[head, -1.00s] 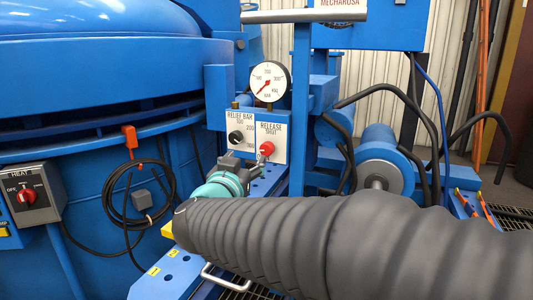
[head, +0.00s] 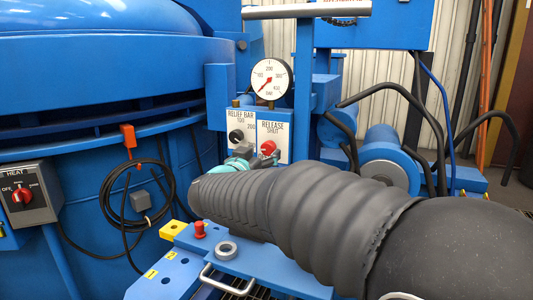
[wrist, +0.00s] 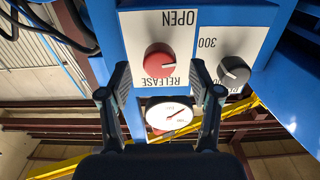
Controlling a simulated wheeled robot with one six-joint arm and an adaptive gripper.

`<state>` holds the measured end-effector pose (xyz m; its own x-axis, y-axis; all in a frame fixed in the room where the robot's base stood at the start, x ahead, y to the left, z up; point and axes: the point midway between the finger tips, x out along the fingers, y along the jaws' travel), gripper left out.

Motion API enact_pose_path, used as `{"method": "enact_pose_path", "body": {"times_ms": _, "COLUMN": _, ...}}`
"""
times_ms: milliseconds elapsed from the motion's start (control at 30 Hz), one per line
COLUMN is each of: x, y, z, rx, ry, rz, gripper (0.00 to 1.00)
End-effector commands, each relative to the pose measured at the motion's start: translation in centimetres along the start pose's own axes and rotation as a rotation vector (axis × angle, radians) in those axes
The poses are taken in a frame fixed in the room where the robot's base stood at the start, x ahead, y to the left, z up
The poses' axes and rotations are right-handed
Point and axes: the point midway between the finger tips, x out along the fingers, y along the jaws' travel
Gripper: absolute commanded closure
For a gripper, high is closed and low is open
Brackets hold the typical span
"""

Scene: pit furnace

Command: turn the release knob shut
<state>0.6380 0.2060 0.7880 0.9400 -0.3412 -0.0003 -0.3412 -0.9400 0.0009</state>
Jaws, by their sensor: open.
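The red round release knob (head: 268,147) sits on a white panel marked RELEASE and SHUT. It also shows in the wrist view (wrist: 158,61), where the picture is turned over and the word OPEN shows on the panel. In the head view the grey and teal gripper (head: 254,157) is just below and left of the knob, partly hidden behind my sleeved arm.
A black relief knob (head: 236,136) is close beside the release knob. A round gauge (head: 270,80) stands above the panel. A red plug (head: 199,230) and a grey ring (head: 227,249) sit on the blue bench. A HEAT switch box (head: 27,195) is at far left.

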Motion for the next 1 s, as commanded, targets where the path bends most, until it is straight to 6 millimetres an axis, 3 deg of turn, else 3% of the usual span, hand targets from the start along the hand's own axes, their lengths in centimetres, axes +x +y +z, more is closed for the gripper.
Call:
{"method": "enact_pose_path", "body": {"times_ms": 200, "x": 2.3, "y": 0.0, "z": 0.0, "rx": 0.000, "ry": 0.000, "rz": 0.002, "gripper": 0.36}}
{"method": "enact_pose_path", "body": {"times_ms": 567, "x": 2.9, "y": 0.0, "z": 0.0, "rx": 0.000, "ry": 0.000, "rz": 0.000, "gripper": 0.36}}
{"method": "enact_pose_path", "body": {"times_ms": 600, "x": 2.9, "y": 0.0, "z": 0.0, "rx": 0.000, "ry": 0.000, "rz": 0.000, "gripper": 0.39}}
{"method": "enact_pose_path", "body": {"times_ms": 833, "x": 2.8, "y": 0.0, "z": 0.0, "rx": 0.001, "ry": 0.000, "rz": 0.000, "gripper": 0.96}}
{"method": "enact_pose_path", "body": {"times_ms": 1000, "x": 2.8, "y": 0.0, "z": 0.0, "rx": 0.005, "ry": 0.000, "rz": -0.001, "gripper": 0.96}}
